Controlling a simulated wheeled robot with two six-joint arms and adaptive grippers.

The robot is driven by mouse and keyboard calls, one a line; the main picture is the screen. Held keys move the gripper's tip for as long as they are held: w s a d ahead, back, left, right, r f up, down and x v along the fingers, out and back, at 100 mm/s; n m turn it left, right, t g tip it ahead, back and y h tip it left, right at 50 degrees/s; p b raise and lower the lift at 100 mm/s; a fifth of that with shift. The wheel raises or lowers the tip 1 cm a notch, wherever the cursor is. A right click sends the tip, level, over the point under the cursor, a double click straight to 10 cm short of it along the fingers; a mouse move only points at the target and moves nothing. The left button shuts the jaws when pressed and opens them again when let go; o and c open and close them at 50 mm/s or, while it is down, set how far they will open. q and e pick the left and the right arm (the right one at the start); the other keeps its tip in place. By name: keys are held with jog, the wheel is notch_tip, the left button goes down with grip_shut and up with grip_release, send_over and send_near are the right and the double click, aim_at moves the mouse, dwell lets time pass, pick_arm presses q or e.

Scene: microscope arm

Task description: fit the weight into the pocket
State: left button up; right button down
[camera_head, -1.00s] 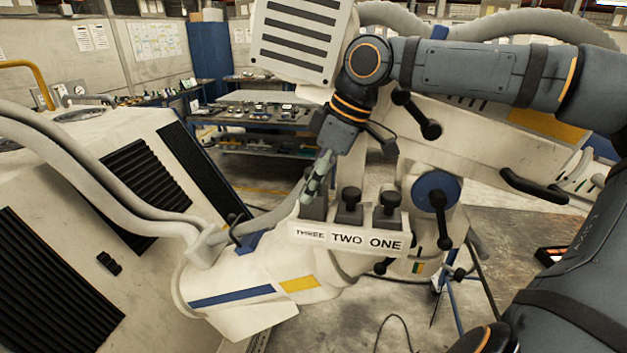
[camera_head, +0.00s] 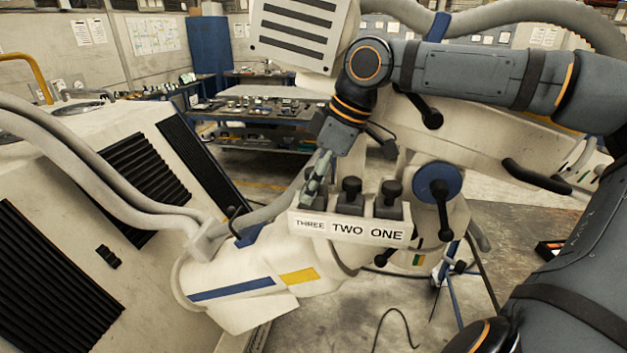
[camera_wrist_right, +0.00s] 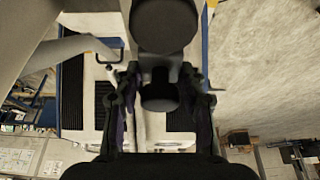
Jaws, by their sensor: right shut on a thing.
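A white tray (camera_head: 350,230) labelled THREE, TWO, ONE sits on the white microscope stand. Dark knobbed weights stand upright over the label TWO (camera_head: 351,193) and the label ONE (camera_head: 389,198). My right gripper (camera_head: 317,180) points down over the THREE end. In the right wrist view its fingers (camera_wrist_right: 160,95) are closed around a dark weight (camera_wrist_right: 160,88), with a larger dark round part above it. The fingers mostly hide the held weight in the head view; I cannot tell whether it is seated in the pocket. My left gripper is not in view.
A black lever with a blue disc (camera_head: 437,183) stands right of the tray. A vented white head (camera_head: 300,35) is above left, and a white cabinet (camera_head: 110,220) with grey hoses fills the left. Open floor lies at the lower right.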

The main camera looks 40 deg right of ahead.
jog(key=shift+f+b, duration=0.3)
jog(key=shift+f, duration=0.2)
jog(key=c, duration=1)
grip_release()
jog(key=o, duration=0.3)
jog(key=shift+s, duration=0.1)
jog(key=shift+d+r, duration=0.15)
jog(key=shift+r, duration=0.2)
jog(key=v, duration=1.1)
jog(key=shift+s, duration=0.15)
jog(key=shift+r, duration=0.1)
